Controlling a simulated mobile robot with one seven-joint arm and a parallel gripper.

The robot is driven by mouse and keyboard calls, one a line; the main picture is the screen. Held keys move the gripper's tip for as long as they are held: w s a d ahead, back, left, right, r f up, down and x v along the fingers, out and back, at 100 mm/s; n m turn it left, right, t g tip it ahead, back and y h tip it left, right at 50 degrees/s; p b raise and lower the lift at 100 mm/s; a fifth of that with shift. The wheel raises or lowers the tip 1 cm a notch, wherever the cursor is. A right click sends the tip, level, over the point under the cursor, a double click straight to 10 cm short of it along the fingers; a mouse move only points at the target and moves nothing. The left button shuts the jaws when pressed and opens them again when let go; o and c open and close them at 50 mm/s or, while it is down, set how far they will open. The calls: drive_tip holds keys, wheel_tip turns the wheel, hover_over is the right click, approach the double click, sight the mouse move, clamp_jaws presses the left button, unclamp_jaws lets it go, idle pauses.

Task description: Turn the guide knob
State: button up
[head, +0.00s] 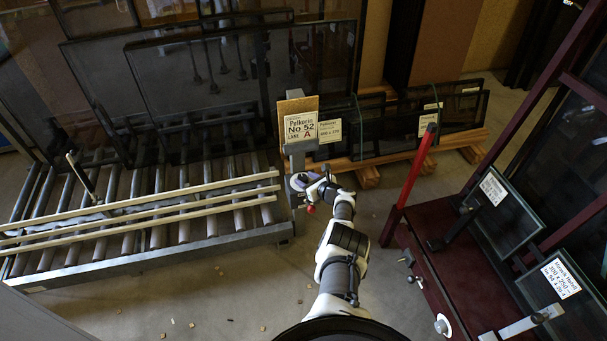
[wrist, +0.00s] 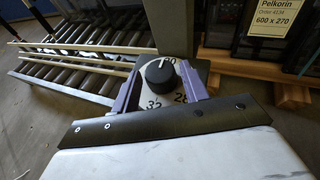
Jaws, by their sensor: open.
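The guide knob (wrist: 159,73) is round and black with a white pointer line. It sits on a pale round dial with black numbers, of which 32 and 28 are readable, in the wrist view. My gripper (wrist: 161,70) is open, with one purple finger on each side of the dial and the knob between them. I see a gap between each finger and the knob; I cannot tell the depth. In the head view my gripper (head: 304,183) is at the right end of the roller conveyor, by the grey post, and largely hides the knob.
The roller conveyor (head: 184,233) carries pale wooden rails along its front. A grey post (head: 299,160) with a lane sign (head: 301,127) stands behind the gripper. Glass frames lean at the back. A dark red rack (head: 440,222) with a red bar (head: 409,180) stands right. The floor in front is open.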

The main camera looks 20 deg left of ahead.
drive_tip(key=p+v, duration=0.8)
drive_tip(key=v, duration=0.3)
drive_tip(key=shift+p, duration=0.4)
drive_tip(key=shift+d+f, duration=0.1)
